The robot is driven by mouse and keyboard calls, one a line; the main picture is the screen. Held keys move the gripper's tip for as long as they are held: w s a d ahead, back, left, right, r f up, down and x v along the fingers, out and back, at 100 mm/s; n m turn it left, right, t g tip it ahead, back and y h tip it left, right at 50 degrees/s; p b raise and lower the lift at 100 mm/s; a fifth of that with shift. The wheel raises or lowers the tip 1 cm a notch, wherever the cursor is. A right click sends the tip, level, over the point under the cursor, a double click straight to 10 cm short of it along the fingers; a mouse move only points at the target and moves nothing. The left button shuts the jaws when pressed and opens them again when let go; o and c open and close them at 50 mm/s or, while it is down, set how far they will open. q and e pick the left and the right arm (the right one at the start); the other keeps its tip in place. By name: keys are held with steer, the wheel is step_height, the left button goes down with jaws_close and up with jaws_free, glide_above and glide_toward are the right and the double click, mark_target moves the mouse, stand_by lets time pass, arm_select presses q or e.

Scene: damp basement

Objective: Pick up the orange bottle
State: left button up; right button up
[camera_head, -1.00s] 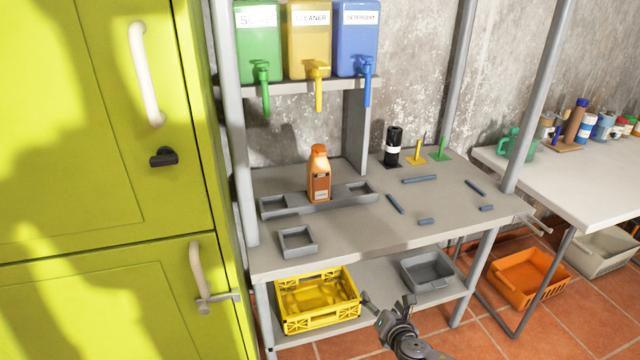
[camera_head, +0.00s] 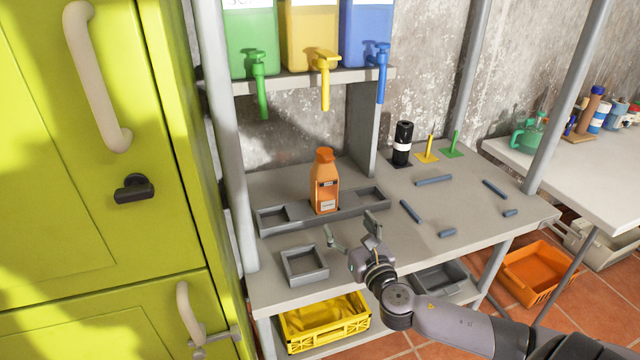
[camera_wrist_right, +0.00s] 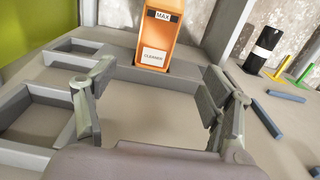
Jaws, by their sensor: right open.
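The orange bottle (camera_head: 325,184) stands upright in the middle of a long grey tray (camera_head: 272,222) on the grey workbench. In the right wrist view the bottle (camera_wrist_right: 157,35) is ahead, with a white label reading "CLEANER" and a "MAX" mark; its top is cut off. My right gripper (camera_head: 352,234) is over the front part of the bench, in front of the bottle and apart from it. In the right wrist view its fingers (camera_wrist_right: 160,105) are spread wide with nothing between them. My left gripper is not in view.
A small square grey tray (camera_head: 304,282) lies left of my right gripper. A black bottle (camera_head: 402,144) and several blue sticks (camera_head: 434,180) are to the right. Dispensers (camera_head: 310,35) hang above and behind. A green cabinet (camera_head: 100,200) stands at the left.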

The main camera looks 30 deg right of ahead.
glide_toward(328, 193)
steer(key=x, duration=0.3)
steer(key=shift+w+d+f, duration=0.25)
steer(key=shift+w+d, duration=0.05)
steer(key=shift+d, duration=0.05)
steer(key=x, duration=0.3)
steer(key=shift+f, duration=0.15)
steer(key=shift+w+d, duration=0.1)
steer(key=shift+w, duration=0.75)
steer(key=x, duration=0.3)
steer(key=shift+w+r+p, duration=0.3)
steer(key=shift+w+r, duration=0.05)
steer(key=shift+w, duration=0.55)
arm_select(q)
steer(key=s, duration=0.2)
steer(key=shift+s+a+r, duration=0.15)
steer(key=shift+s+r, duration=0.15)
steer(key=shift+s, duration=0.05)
arm_select(e)
steer(key=shift+c, duration=0.4)
